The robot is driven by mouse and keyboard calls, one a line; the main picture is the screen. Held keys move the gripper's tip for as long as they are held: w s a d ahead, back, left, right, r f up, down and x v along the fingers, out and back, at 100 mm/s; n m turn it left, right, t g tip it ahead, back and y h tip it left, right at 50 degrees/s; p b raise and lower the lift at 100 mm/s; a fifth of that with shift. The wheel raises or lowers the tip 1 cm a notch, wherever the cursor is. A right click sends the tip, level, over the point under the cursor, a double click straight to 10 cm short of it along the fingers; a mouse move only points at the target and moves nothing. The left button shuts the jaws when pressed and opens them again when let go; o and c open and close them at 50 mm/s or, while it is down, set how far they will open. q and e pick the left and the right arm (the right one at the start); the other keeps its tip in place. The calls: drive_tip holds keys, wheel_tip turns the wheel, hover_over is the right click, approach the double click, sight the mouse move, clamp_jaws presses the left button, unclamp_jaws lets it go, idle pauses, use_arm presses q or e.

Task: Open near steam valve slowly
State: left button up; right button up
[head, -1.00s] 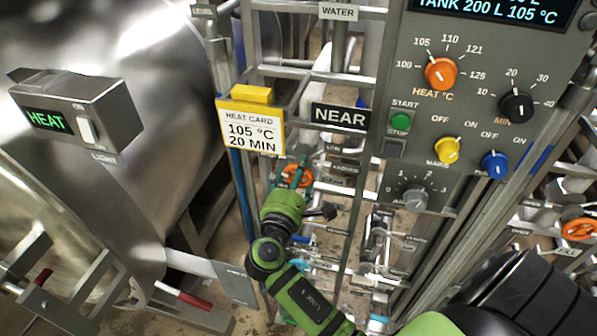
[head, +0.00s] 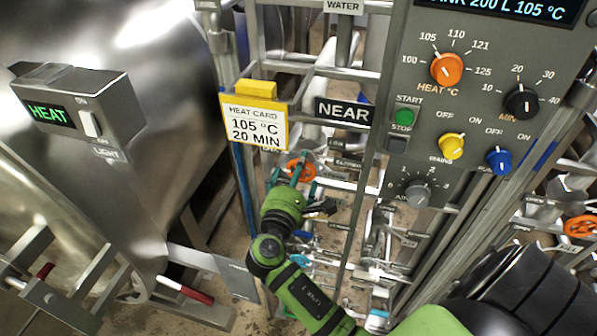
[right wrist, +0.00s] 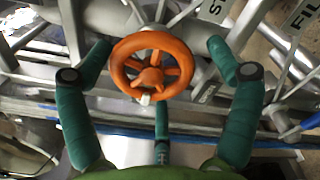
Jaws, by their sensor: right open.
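An orange handwheel (head: 302,168) sits among the pipes below the NEAR sign (head: 343,112). In the right wrist view the handwheel (right wrist: 150,65) is near the upper middle, with several spokes and a hub. My right gripper (head: 287,173) is at the wheel, reaching up from below. Its teal fingers are spread; in the right wrist view the open gripper (right wrist: 160,48) has one finger left of the wheel, one right and one below. Gaps show between the side fingers and the rim. A sign by the wheel, partly cut off, begins with ST. My left gripper is not in view.
A control panel (head: 478,75) with knobs is at the right, and a yellow heat card (head: 256,118) hangs left of the NEAR sign. A large steel vessel (head: 150,170) fills the left. Pipes crowd the wheel. Another orange handwheel (head: 581,227) is at far right.

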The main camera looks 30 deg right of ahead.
drive_tip(key=v, duration=1.2)
